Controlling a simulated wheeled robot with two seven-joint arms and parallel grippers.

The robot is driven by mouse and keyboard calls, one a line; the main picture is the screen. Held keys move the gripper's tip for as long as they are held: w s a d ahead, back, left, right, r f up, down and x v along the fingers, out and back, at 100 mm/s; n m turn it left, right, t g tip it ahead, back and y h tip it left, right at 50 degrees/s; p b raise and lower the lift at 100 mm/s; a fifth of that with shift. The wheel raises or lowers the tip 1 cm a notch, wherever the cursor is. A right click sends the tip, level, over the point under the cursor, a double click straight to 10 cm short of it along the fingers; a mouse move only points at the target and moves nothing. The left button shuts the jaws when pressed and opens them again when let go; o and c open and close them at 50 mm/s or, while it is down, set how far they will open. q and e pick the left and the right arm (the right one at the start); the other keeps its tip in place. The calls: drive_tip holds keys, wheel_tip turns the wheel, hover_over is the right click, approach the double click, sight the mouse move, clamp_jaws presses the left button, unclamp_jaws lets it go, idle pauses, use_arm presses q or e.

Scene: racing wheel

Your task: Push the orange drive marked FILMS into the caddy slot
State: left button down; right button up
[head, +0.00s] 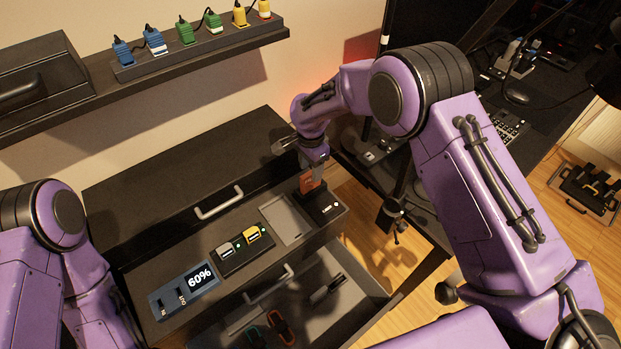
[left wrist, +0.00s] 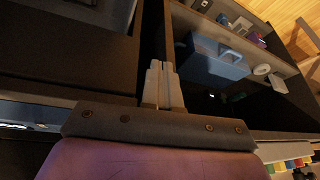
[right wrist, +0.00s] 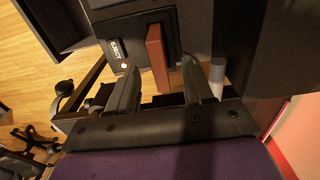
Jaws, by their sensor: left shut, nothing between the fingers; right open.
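The orange drive (head: 306,182) stands upright at the black caddy (head: 329,207) on the right end of the cabinet top. In the right wrist view, the drive (right wrist: 157,58) rises from the caddy face beside the EJECT label (right wrist: 115,50). How deep its hidden end sits I cannot tell. No FILMS marking is readable. My right gripper (right wrist: 160,70) is open, with one finger on each side of the drive's near end and gaps showing. In the head view it is at the drive's top. My left gripper (left wrist: 161,85) is shut and empty, away from the caddy.
A grey tray (head: 286,220) and a dock with grey and yellow drives (head: 238,246) lie left of the caddy. A display reading 60% (head: 199,276) is farther left. An open drawer (head: 350,296) holds several items below. A wall shelf (head: 200,45) carries coloured plugs.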

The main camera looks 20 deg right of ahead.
wheel_tip(320, 180, up, 5)
drive_tip(key=shift+r, duration=0.2)
idle(0.5)
